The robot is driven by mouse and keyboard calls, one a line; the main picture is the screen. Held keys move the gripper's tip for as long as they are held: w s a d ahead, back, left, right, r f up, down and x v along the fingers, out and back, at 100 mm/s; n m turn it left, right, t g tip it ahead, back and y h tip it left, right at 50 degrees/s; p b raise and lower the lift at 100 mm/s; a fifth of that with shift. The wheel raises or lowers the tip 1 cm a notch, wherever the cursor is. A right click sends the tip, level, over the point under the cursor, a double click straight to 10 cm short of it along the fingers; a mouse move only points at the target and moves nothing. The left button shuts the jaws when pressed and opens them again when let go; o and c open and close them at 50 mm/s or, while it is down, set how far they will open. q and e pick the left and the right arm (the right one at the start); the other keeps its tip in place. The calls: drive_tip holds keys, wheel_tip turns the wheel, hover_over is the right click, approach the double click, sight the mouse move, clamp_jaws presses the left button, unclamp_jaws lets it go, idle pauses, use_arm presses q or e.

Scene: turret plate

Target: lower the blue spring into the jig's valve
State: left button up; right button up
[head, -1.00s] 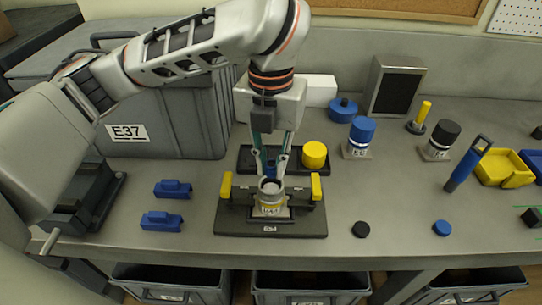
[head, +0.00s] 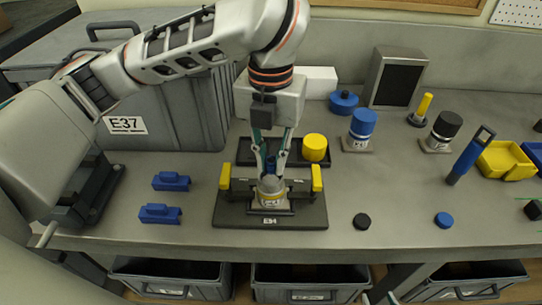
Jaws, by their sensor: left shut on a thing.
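The jig (head: 230,215) is a dark plate with a yellow-topped clamp post on each side, at the middle front of the bench. The pale valve (head: 269,190) stands upright between the posts. My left gripper (head: 270,172) comes down from above, directly over the valve. It is shut on the blue spring (head: 270,164), which shows as a small blue piece between the fingers. The fingertips and the spring's lower end overlap the valve's top, so I cannot tell how far in it is. My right gripper (head: 380,298) barely shows at the bottom edge, its two tips apart.
A dark tray (head: 246,152) with a yellow cap (head: 315,147) lies behind the jig. Two blue blocks (head: 171,181) lie to the left. A black disc (head: 361,221) and a blue disc (head: 443,220) lie to the right. A grey crate (head: 180,115) stands back left.

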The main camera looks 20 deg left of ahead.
use_arm(q)
drive_tip(key=shift+f, duration=0.25)
drive_tip(key=shift+f, duration=0.35)
drive_tip(key=shift+f+p, duration=0.3)
drive_tip(key=shift+p, duration=0.2)
drive_tip(key=shift+s+f, duration=0.2)
drive_tip(key=shift+f, duration=0.2)
idle(0.8)
drive_tip(key=o, duration=1)
drive_tip(key=shift+w, duration=0.1)
drive_tip(key=shift+r, duration=0.1)
wheel_tip(320, 180, up, 11)
drive_tip(key=shift+w, duration=0.1)
drive_tip(key=shift+r, duration=0.55)
